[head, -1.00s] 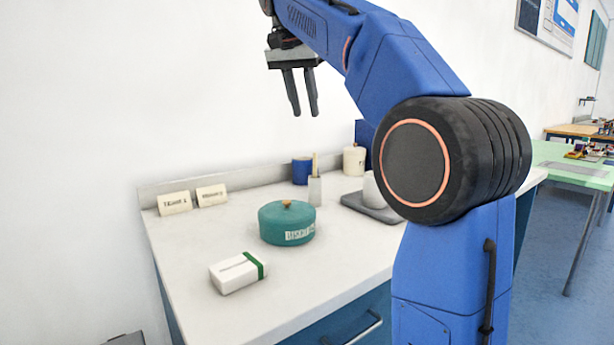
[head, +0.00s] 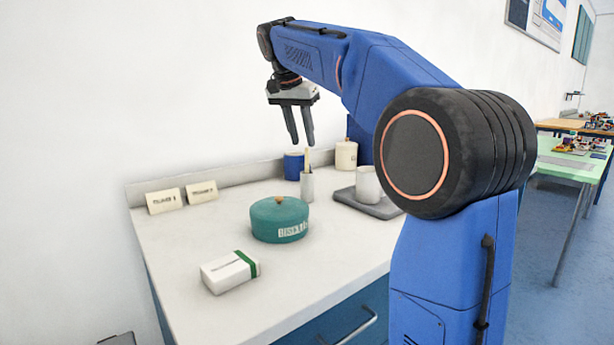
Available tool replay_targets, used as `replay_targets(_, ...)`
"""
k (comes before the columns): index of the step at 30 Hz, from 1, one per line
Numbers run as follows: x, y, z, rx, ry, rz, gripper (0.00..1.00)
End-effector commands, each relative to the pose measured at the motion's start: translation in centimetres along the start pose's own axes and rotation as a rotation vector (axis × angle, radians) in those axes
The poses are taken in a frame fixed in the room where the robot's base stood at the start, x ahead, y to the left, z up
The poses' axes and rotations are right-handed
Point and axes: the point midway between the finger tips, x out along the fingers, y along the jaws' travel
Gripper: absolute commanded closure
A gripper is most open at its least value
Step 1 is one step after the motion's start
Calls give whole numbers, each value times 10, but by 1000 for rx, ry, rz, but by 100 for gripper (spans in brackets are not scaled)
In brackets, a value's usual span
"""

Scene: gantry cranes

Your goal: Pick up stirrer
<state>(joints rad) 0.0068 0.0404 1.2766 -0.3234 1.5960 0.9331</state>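The stirrer (head: 308,158) looks like a thin wooden stick standing upright in a small grey cup (head: 307,187) toward the back of the white counter. Its lower part is hidden inside the cup. My gripper (head: 302,142) points down above the counter, with its two dark fingers apart and nothing between them. In the picture the fingertips show just above the stirrer's top. From this single view I cannot tell how far apart they are in depth.
A blue mug (head: 293,166) and a cream jar (head: 346,155) stand behind the cup. A white cup (head: 367,184) is on a grey tray (head: 372,208) to the right. A teal lidded pot (head: 279,221), a white box (head: 229,272) and two label cards (head: 164,201) are nearby.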

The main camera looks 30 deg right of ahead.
Motion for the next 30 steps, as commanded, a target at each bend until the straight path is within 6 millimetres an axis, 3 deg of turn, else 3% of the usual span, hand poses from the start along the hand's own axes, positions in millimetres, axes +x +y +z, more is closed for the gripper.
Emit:
replay_targets(5, 9, 1, 0, 0, -1, 1, 70)
replay_targets(15, 51, 3, -3, 0, -1, 1, 70)
replay_targets(24, 55, 3, -3, 0, 0, 0, 70)
replay_targets(25, 55, 3, -3, 0, 0, 0, 72)
replay_targets(28, 55, 3, -3, 0, 0, 0, 96)
replay_targets(30, 55, 3, -3, 0, 0, 0, 100)
